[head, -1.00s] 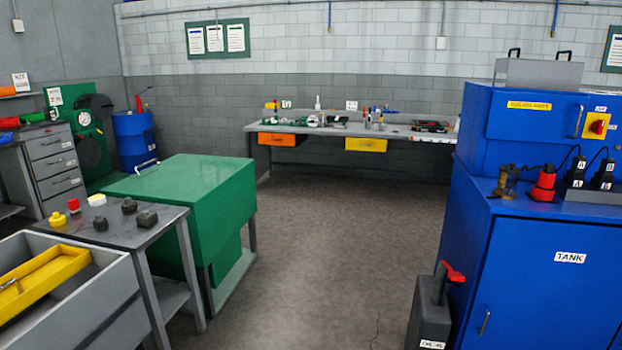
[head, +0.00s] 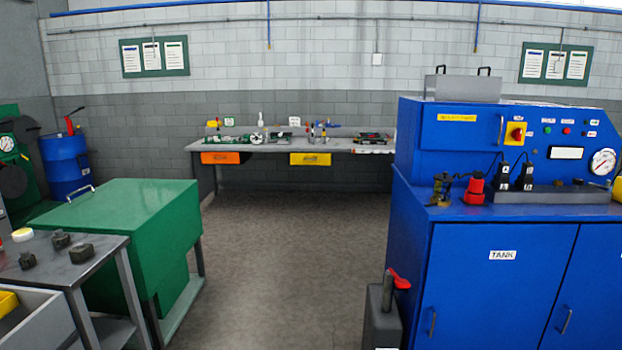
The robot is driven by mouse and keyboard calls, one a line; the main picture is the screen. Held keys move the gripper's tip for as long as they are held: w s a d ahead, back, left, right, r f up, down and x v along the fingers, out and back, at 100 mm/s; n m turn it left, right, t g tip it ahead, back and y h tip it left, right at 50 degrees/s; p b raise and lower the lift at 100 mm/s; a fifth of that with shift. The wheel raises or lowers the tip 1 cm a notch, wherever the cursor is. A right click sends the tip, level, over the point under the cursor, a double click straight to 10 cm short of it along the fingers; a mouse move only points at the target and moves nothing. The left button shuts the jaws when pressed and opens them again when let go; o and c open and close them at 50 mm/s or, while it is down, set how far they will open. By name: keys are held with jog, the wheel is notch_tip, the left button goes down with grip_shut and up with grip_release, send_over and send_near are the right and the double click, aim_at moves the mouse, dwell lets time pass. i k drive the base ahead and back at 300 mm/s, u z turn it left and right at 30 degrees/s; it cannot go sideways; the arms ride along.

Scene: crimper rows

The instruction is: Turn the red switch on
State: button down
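A red rotary switch (head: 517,134) sits on a yellow plate on the upper front panel of the blue machine (head: 468,140), at the right. It is small in the view, and I cannot tell its on or off position. A small red button or lamp (head: 547,131) and a green one (head: 566,130) sit to the right of the switch on the same panel. My gripper is not in view.
The blue tank cabinet (head: 490,275) stands under the panel. A grey box with a red handle (head: 383,312) stands on the floor at its left. A green bench (head: 125,215) is at the left. The floor (head: 300,260) between them is clear.

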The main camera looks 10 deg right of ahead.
aim_at(517, 133)
jog(key=z, duration=0.1)
jog(key=i, duration=0.35)
jog(key=z, duration=4)
jog(key=i, duration=0.1)
jog(key=u, duration=2.75)
jog(key=i, duration=0.6)
jog(key=z, duration=0.05)
